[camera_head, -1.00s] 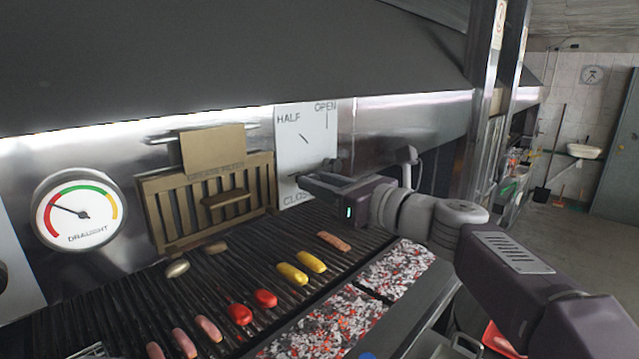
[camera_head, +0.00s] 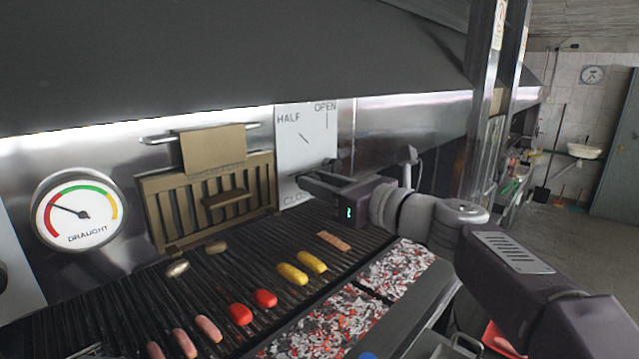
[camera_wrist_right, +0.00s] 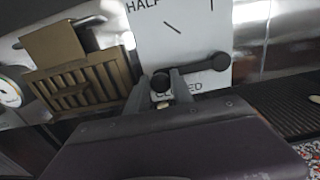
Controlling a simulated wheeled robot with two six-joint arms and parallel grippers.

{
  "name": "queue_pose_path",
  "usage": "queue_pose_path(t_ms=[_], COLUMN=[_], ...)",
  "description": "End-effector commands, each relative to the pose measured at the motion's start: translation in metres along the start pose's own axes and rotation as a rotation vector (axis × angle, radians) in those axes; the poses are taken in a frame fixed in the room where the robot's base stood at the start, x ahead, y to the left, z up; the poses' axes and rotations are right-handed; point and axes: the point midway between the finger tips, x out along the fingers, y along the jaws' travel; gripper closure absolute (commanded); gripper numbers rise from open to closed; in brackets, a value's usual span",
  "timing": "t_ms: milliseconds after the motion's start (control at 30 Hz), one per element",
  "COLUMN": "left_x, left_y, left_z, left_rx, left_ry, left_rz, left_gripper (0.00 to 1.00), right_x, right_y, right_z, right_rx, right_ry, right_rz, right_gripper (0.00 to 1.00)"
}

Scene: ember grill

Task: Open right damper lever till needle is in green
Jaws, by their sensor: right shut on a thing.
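The right damper lever (camera_wrist_right: 190,72) is a black bar in front of a white plate (camera_wrist_right: 185,38) marked HALF, OPEN and CLOSED. In the right wrist view its round pivot is at the right, and its knob (camera_wrist_right: 160,82) points left, just above CLOSED. My right gripper (camera_wrist_right: 163,86) is shut on the knob, one finger on each side. In the head view my right gripper (camera_head: 306,181) hides most of the lever. The draught gauge (camera_head: 80,210) hangs at the left. Its needle points left and slightly up, near the red band's upper end, outside the green. My left gripper is out of view.
A brown slatted grease filter (camera_head: 162,211) stands left of the plate. Below is the grill grate (camera_head: 215,285) with sausages, peppers and corn. Glowing embers (camera_head: 330,325) lie in front of it. A steel hood (camera_head: 220,60) overhangs the top.

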Motion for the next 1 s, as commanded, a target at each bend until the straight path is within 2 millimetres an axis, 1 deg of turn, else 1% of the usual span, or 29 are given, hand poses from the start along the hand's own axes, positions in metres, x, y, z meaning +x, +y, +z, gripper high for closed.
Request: queue_pose_path(t_ms=[33, 100, 167, 200, 300, 400, 533, 833, 867, 900, 1000], left_x=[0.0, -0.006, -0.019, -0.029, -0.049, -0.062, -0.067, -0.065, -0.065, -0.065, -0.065], left_y=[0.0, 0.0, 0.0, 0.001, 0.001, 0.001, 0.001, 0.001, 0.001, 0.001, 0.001], left_z=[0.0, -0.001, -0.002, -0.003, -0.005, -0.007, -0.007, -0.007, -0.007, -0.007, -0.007], left_rx=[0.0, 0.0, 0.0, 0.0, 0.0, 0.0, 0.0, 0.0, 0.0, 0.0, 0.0], left_ry=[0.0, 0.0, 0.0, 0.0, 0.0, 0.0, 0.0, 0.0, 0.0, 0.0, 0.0], left_rz=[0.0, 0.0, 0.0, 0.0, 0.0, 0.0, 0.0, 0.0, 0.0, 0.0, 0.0], left_gripper=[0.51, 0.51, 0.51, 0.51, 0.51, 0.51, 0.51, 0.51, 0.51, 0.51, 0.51], right_x=[0.0, 0.0, 0.0, 0.0, 0.0, 0.0, 0.0, 0.0, 0.0, 0.0, 0.0], right_y=[0.0, 0.0, -0.001, -0.002, -0.005, -0.008, -0.011, -0.011, -0.011, -0.011, -0.011], right_z=[-0.001, 0.004, 0.014, 0.022, 0.036, 0.044, 0.046, 0.044, 0.044, 0.043, 0.043], right_rx=[0.002, 0.022, 0.075, 0.124, 0.255, 0.36, 0.43, 0.438, 0.438, 0.438, 0.437], right_ry=[0.003, 0.003, 0.003, 0.004, 0.003, 0.002, 0.0, -0.001, -0.001, -0.001, -0.001], right_rz=[0.001, 0.001, 0.0, 0.0, -0.001, -0.001, -0.001, 0.0, 0.0, 0.0, 0.0], right_gripper=[1.0, 1.0, 1.0, 1.0, 1.0, 1.0, 1.0, 1.0, 0.63, 0.52, 0.52])
